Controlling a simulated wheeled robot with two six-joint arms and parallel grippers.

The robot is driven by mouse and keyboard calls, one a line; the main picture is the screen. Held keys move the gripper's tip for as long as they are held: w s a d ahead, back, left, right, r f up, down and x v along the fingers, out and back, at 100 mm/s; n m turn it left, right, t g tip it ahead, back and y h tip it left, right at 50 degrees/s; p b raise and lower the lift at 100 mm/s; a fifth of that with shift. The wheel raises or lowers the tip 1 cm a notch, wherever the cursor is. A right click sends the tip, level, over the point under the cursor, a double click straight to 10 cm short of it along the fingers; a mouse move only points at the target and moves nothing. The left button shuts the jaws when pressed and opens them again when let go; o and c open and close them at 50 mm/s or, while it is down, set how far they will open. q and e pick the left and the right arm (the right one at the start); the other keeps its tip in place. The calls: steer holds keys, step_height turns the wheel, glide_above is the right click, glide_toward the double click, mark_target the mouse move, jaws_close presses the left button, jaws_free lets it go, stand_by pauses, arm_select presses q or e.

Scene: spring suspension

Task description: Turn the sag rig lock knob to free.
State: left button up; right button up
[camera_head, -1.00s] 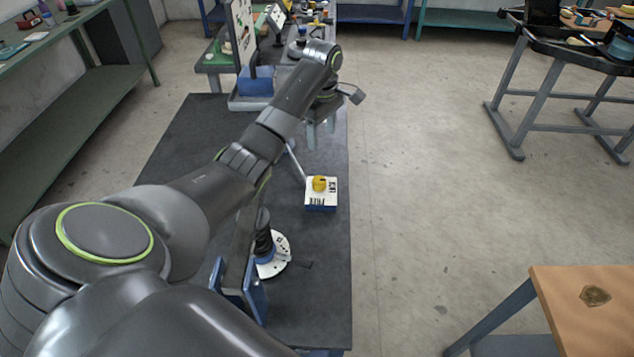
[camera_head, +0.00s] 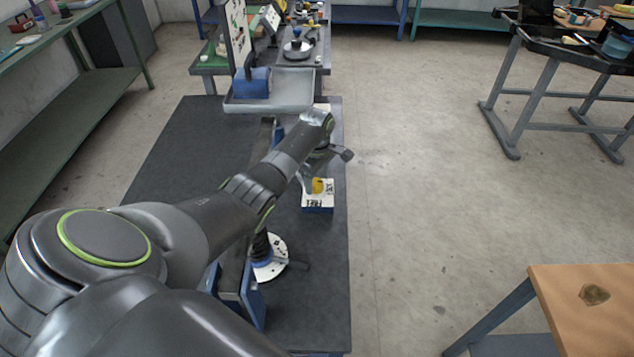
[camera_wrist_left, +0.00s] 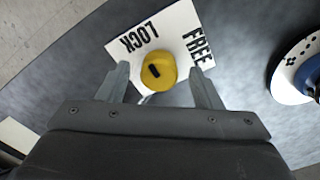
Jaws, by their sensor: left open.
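The yellow lock knob (camera_head: 318,185) sits on top of a small blue box with a white label plate (camera_head: 318,202) near the right edge of the dark bench. In the left wrist view the knob (camera_wrist_left: 160,78) has a short black mark on its top, lying toward the LOCK side. The plate (camera_wrist_left: 178,25) reads LOCK at left and FREE at right. My left gripper (camera_head: 308,182) is at the box, pointing down. In the left wrist view its open fingers (camera_wrist_left: 158,70) lie on either side of the knob; contact is not visible. My right gripper is not in view.
A white round dial plate (camera_head: 273,262) with a black spring post stands nearer on the bench (camera_head: 190,150), beside blue uprights. A grey tray (camera_head: 290,92) is at the bench's far end.

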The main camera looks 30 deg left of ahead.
arm_select(q)
steer(key=shift+f, duration=0.95)
steer(key=c, duration=1)
